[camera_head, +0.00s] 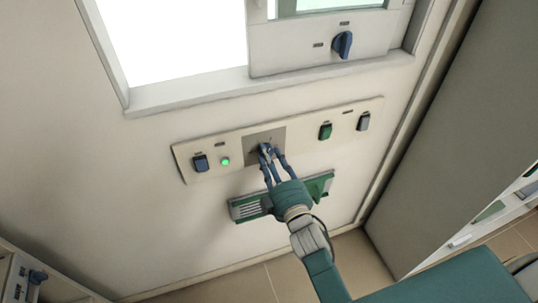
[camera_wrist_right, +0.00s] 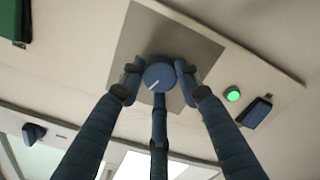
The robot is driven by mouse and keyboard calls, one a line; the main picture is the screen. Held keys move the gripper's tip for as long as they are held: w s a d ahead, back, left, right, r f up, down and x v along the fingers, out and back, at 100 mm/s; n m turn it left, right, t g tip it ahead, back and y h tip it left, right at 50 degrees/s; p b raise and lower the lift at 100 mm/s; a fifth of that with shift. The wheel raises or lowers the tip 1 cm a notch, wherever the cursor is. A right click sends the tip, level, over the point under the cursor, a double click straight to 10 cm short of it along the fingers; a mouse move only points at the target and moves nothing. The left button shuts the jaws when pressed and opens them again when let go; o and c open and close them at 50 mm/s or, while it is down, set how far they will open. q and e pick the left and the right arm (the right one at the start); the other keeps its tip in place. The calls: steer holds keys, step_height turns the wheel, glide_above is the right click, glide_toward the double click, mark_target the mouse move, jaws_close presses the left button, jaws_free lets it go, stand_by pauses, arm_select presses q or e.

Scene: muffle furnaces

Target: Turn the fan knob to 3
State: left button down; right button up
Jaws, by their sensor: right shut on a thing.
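The fan knob (camera_wrist_right: 157,72) is a round blue dial with a white pointer line, set on a square grey plate (camera_wrist_right: 199,42). In the right wrist view its pointer line slants toward the lower left. No scale numbers can be read around it. My right gripper (camera_wrist_right: 158,80) has fingertips on both sides of the knob and a third finger below it, shut on it. In the head view the right gripper (camera_head: 270,151) reaches the grey plate (camera_head: 255,138), and its fingers mostly hide the knob. My left gripper is not in view.
On the same white panel are a blue switch (camera_head: 201,163), a lit green lamp (camera_head: 225,161), a green switch (camera_head: 325,131) and a grey switch (camera_head: 363,121). A green vented unit (camera_head: 245,208) sits below. Another blue knob (camera_head: 342,44) is above.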

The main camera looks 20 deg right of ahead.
steer(key=shift+s+f+m+p, duration=0.15)
steer(key=shift+m+p, duration=0.9)
steer(key=shift+m, duration=2.85)
steer(key=shift+w+f+m+p, duration=0.1)
steer(key=shift+m+p, duration=0.9)
steer(key=shift+m, duration=2.9)
steer(key=shift+a+f, duration=0.1)
steer(key=o, duration=1.1)
steer(key=shift+o, duration=0.4)
